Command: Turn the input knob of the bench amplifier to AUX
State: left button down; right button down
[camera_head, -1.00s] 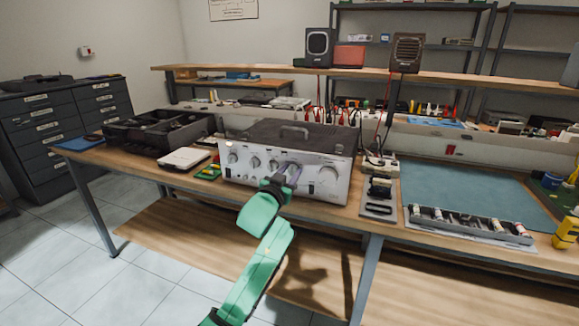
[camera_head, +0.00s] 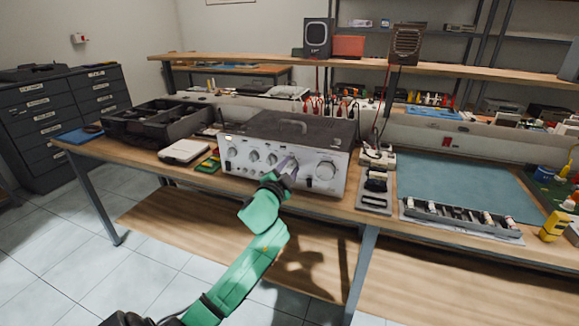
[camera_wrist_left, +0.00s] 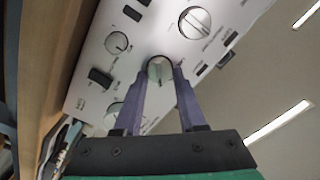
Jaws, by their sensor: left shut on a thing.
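The bench amplifier (camera_head: 287,183) stands on the workbench, its silver front panel with a row of knobs facing me. My left gripper (camera_head: 288,163) reaches its panel in the head view, left of the big round knob (camera_head: 326,170). In the left wrist view, the purple fingers of my left gripper (camera_wrist_left: 160,78) are closed around a round silver knob (camera_wrist_left: 159,68), one on each side. A larger knob (camera_wrist_left: 194,22) and a smaller knob (camera_wrist_left: 117,43) are nearby. The panel lettering is too small to read, so I cannot tell its setting. My right gripper is out of view.
A black parts tray (camera_head: 160,123) and a white device (camera_head: 184,151) lie left of the amplifier. Right of it are a small grey holder (camera_head: 375,190), a teal mat (camera_head: 465,182) and a tray of small parts (camera_head: 462,219). A raised shelf (camera_head: 350,65) runs behind.

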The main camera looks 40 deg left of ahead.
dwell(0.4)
pick_arm(q)
jog(key=c, duration=0.5)
grip_release()
jog(key=v, duration=1.4)
jog(key=shift+s+b, duration=0.25)
jog(key=shift+b, duration=0.15)
jog(key=shift+d, duration=0.1)
